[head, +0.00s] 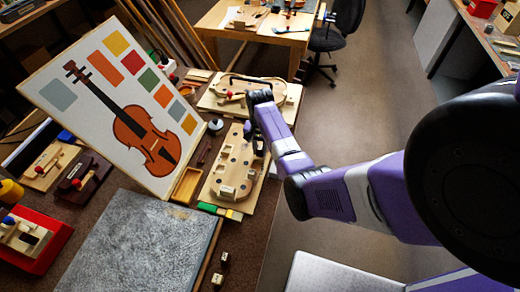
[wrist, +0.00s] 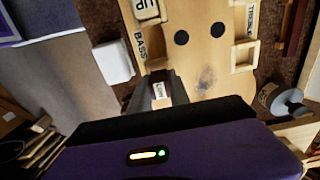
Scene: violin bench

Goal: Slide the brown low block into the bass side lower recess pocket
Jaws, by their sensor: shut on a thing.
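My gripper (wrist: 159,92) is shut on a small block (wrist: 159,90) with a pale lettered label; little of its brown body shows between the fingers. The light wooden board (wrist: 205,80) lies under and beyond the fingers. Its BASS label (wrist: 140,42) is on the left edge in the wrist view. The bass side lower recess pocket (wrist: 156,64) seems to be just beyond the fingertips, partly hidden by them. I cannot tell whether the block touches it. In the head view the board (head: 232,165) is partly covered by my wrist and gripper (head: 257,142).
A block marked UP (wrist: 148,10) sits on the bass side. An open treble side pocket (wrist: 245,55) is opposite. A grey round item (wrist: 288,103) lies off the board. In the head view, a violin picture panel (head: 125,100) leans left and two small blocks (head: 221,268) lie in front.

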